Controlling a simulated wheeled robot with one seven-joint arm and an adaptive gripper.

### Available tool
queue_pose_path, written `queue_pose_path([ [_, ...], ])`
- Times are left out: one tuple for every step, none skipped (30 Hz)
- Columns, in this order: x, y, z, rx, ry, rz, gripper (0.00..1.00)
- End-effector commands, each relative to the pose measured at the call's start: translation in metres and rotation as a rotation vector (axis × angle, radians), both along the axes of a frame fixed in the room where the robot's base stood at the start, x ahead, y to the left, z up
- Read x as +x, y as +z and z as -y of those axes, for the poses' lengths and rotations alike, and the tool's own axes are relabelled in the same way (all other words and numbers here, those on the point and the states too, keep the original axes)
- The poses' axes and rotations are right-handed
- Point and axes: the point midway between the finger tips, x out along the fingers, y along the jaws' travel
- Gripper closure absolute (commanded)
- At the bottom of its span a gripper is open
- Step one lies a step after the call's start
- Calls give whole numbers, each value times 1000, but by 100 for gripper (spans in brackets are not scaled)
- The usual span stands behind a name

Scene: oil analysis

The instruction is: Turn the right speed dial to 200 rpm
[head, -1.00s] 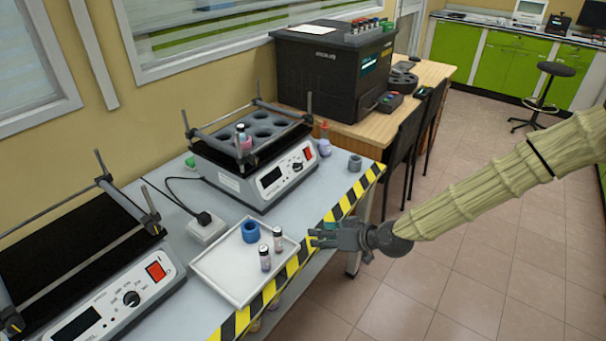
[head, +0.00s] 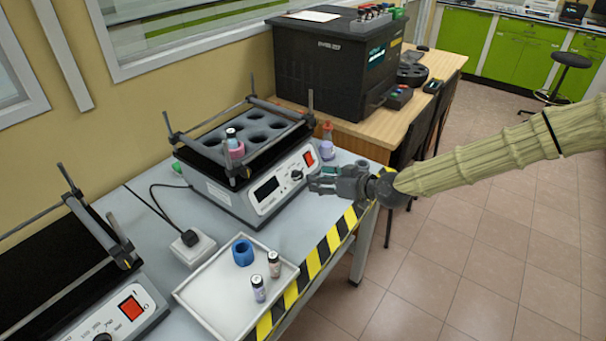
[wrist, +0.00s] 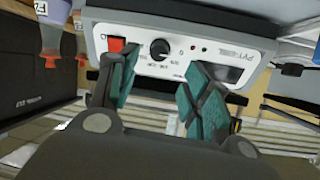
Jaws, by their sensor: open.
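The right speed dial (head: 297,174) is a small black knob on the white front panel of the far shaker (head: 262,193). In the wrist view, the same dial (wrist: 159,48) shows between my fingertips, beside a red switch (wrist: 116,44). The panel appears turned upside down there, and the dial's setting is too small to read. My gripper (head: 313,184) is open and empty in front of the panel, just right of the dial. In the wrist view, my gripper's (wrist: 161,60) two green-padded fingers are spread apart, with the dial beyond them; I see no contact.
A second shaker (head: 75,300) stands at the near left. A white tray (head: 212,300) holds a blue ring and two vials. A bottle (head: 326,142) stands beside the far shaker's right corner. Striped tape marks the bench edge, with open floor to the right.

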Motion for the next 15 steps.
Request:
queue_pose_path([
  [5, -4, -6, -1, 1, -2, 52],
  [8, -5, -9, -2, 1, -1, 52],
  [11, -8, -13, -1, 0, -1, 52],
  [14, -10, -16, -1, 0, -1, 52],
  [17, -12, -20, -1, 0, -1, 52],
  [21, -14, -25, -1, 0, 0, 52],
  [24, -16, -28, -1, 0, -1, 52],
  [27, -17, -30, -1, 0, -1, 52],
  [30, -19, -35, -1, 1, -2, 52],
  [32, -21, -39, -1, 1, -2, 52],
  [35, -23, -41, -1, 1, -2, 52],
  [38, -24, -44, -1, 0, -1, 52],
  [40, -25, -46, 0, 1, -1, 52],
  [42, -26, -48, 0, 1, -1, 52],
  [44, -28, -50, 0, 1, -1, 52],
])
